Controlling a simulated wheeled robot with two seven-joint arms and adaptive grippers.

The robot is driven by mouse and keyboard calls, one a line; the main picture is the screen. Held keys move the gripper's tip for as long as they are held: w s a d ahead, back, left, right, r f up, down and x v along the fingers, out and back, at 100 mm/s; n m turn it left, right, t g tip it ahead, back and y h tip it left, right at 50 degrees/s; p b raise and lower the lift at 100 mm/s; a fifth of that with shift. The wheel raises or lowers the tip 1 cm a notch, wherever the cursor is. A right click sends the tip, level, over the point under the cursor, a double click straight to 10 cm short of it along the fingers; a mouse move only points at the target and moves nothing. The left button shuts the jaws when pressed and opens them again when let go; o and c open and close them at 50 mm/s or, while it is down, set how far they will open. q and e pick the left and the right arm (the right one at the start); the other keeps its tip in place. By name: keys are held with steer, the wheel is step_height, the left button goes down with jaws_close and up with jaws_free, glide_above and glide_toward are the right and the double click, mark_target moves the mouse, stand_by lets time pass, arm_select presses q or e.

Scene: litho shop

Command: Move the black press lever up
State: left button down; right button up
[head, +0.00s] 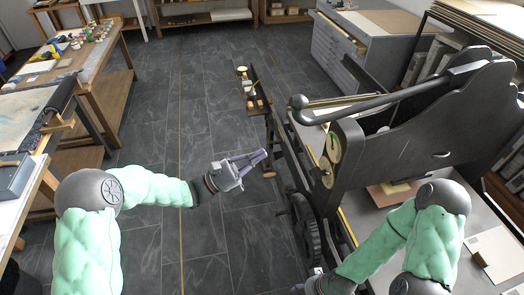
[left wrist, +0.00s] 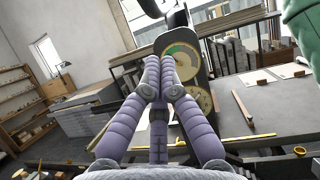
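The black press lever (head: 385,101) is a long bar with a round knob at its left end, in the head view. It slopes from the knob up to the right along the black press frame (head: 425,135). My left gripper (head: 265,154) is left of the press, apart from the lever and below its knob in the picture. Its purple fingers meet at the tips with nothing between them, also in the left wrist view (left wrist: 160,68). A dark rounded piece at the top of that view may be the lever. My right gripper (head: 316,281) is mostly cut off at the bottom edge.
Round dials (head: 333,147) and a spoked wheel (head: 304,226) are on the press's left side. A narrow shelf with small items (head: 252,92) stands beyond my left gripper. Worktables line the left. The grey tiled floor (head: 200,110) between is clear.

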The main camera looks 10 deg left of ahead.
arm_select(q)
steer(key=a+r+x, duration=0.1)
steer(key=r+x, duration=0.1)
steer(key=x, duration=0.8)
steer(key=shift+d+r+b, duration=0.2)
steer(key=shift+r+b, duration=0.1)
steer(key=shift+b, duration=0.1)
steer(key=shift+r, duration=0.1)
